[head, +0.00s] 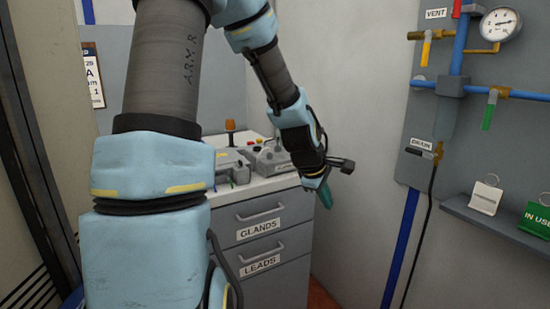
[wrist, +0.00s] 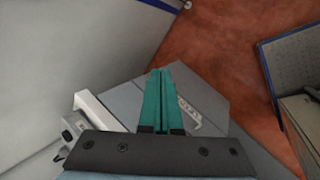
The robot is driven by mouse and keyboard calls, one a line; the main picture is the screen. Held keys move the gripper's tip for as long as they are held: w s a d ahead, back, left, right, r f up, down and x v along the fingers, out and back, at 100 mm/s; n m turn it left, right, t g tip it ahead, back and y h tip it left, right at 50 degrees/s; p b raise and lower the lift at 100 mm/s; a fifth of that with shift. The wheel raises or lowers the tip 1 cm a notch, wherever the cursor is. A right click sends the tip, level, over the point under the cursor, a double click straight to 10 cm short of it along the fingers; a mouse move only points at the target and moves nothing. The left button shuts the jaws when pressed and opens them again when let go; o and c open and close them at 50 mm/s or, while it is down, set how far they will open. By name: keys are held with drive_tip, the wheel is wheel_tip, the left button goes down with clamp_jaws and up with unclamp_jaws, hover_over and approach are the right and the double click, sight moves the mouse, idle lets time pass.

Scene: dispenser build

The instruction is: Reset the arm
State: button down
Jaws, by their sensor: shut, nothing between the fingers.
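My gripper (head: 325,194) has teal fingers and hangs at the end of my arm, pointing down in front of the right side of a grey drawer cabinet in the head view. In the wrist view my gripper (wrist: 160,72) shows its two teal fingers side by side, shut and empty. The fingers appear over the cabinet front (wrist: 205,100) and a drawer handle, with reddish floor (wrist: 215,45) beyond. I cannot tell how far they are from the cabinet.
The cabinet (head: 290,200) has drawers labelled GLANDS and LEADS, and grey devices (head: 268,158) stand on its top. A wall panel (head: 470,110) at right carries pipes, a gauge and valves, with a shelf (head: 500,222) below. Pale wall lies between.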

drive_tip(key=s+a+m+y, duration=0.1)
drive_tip(key=s+a+m, duration=0.3)
drive_tip(key=a, duration=0.2)
drive_tip(key=s+a+m+g+y, duration=0.1)
drive_tip(key=s+a+m, duration=0.3)
drive_tip(key=a, duration=0.3)
drive_tip(key=s+a+m+g+y, duration=0.1)
drive_tip(key=s+a+m+y, duration=0.1)
drive_tip(key=a, duration=0.5)
drive_tip(key=shift+s+a+r+m, duration=0.25)
drive_tip(key=shift+s+r+m, duration=0.2)
drive_tip(key=shift+s+m, duration=0.5)
drive_tip(key=shift+w, duration=0.15)
